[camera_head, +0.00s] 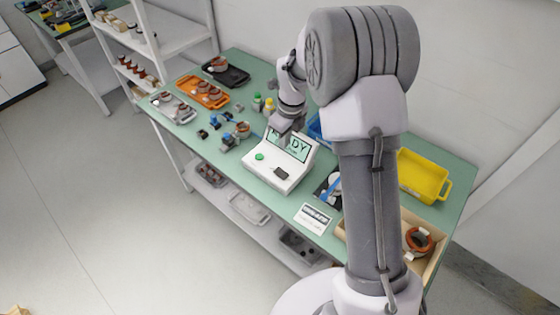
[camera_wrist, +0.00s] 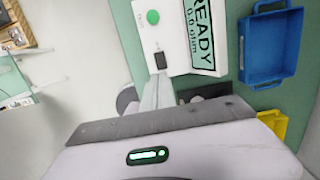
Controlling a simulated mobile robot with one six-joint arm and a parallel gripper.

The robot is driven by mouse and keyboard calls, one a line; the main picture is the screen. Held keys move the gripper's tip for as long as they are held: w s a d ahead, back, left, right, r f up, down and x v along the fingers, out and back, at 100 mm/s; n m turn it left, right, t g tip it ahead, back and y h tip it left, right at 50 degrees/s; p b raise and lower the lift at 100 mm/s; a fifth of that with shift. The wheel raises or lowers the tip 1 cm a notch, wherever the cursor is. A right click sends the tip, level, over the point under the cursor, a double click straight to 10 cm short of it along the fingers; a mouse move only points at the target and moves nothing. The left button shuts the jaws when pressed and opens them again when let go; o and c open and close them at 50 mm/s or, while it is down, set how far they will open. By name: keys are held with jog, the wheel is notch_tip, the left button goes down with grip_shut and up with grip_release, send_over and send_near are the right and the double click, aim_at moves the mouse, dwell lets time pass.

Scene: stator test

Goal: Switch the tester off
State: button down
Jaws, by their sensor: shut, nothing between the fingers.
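The tester (camera_head: 284,160) is a white box on the green bench, with a tilted screen reading READY. In the wrist view the tester (camera_wrist: 178,20) shows READY and 0.0 ohm on its screen (camera_wrist: 203,35). A green round button (camera_head: 259,156) and a dark switch (camera_head: 281,173) sit on its front panel. The wrist view also shows the green button (camera_wrist: 153,17) and the dark switch (camera_wrist: 160,60). My gripper (camera_head: 284,135) is shut and empty, above the tester, covering part of the screen. In the wrist view its fingertips (camera_wrist: 160,78) appear just below the switch; contact cannot be told.
A blue bin (camera_wrist: 272,45) stands behind the tester and a yellow bin (camera_head: 424,175) to the right. Small parts lie left of the tester, with orange (camera_head: 203,91) and grey (camera_head: 173,107) trays beyond. A white label card (camera_head: 312,218) lies near the bench's front edge.

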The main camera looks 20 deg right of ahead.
aim_at(279, 170)
jog(key=f+b, duration=0.1)
jog(key=f, duration=0.3)
jog(key=w+f+b, duration=0.1)
jog(key=f, duration=0.4)
jog(key=a+f+b, duration=0.1)
jog(key=f, duration=0.4)
jog(key=shift+w, duration=0.25)
